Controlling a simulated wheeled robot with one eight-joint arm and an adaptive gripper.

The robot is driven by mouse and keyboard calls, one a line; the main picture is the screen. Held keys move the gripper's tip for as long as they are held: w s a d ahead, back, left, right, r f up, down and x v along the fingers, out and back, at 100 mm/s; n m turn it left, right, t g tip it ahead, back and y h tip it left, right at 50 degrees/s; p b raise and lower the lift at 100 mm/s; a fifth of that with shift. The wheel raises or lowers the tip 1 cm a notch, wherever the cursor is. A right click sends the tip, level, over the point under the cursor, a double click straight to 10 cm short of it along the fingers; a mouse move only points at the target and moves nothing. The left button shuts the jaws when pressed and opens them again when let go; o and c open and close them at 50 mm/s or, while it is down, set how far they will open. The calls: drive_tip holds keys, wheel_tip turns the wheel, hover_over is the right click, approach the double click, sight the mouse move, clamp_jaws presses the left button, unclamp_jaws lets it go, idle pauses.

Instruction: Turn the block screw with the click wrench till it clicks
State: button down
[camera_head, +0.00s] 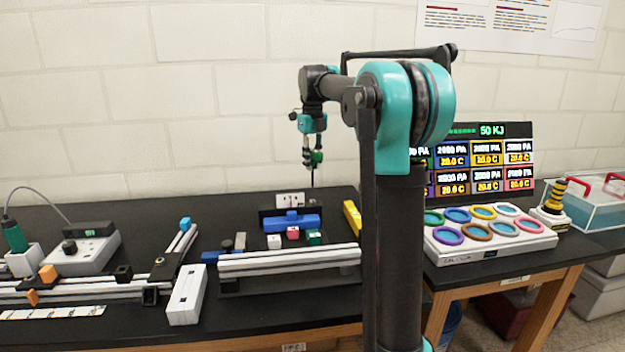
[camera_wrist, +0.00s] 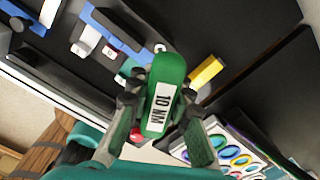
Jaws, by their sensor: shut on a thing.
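My gripper (camera_head: 313,155) is shut on the green click wrench (camera_wrist: 165,88), which has a white label reading "10 NM". In the head view the wrench hangs roughly upright, its thin dark shank (camera_head: 312,178) pointing down above the workbench fixture. Below it stand a white block (camera_head: 274,242), a red block (camera_head: 293,233) and a green block (camera_head: 314,237), in front of a blue bar (camera_head: 291,222). The shank's tip appears above the blocks, apart from them. The block screw itself is too small to make out, and the wrench hides the area under it in the wrist view.
A light extrusion rail (camera_head: 290,261) runs in front of the blocks. A yellow piece (camera_head: 352,217) stands to their right. Further right are a panel of coloured rings (camera_head: 488,235) and a display (camera_head: 487,165). A white box (camera_head: 187,295) and more rails lie left.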

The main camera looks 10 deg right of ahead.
sight(312, 181)
drive_tip(key=n, duration=0.4)
drive_tip(key=shift+r, duration=0.1)
drive_tip(key=n, duration=0.5)
drive_tip(key=shift+r, duration=0.15)
drive_tip(key=n, duration=0.3)
drive_tip(key=shift+r, duration=0.1)
drive_tip(key=n, duration=0.5)
drive_tip(key=shift+r, duration=0.1)
drive_tip(key=shift+f, duration=2.85)
drive_tip(key=shift+f, duration=0.6)
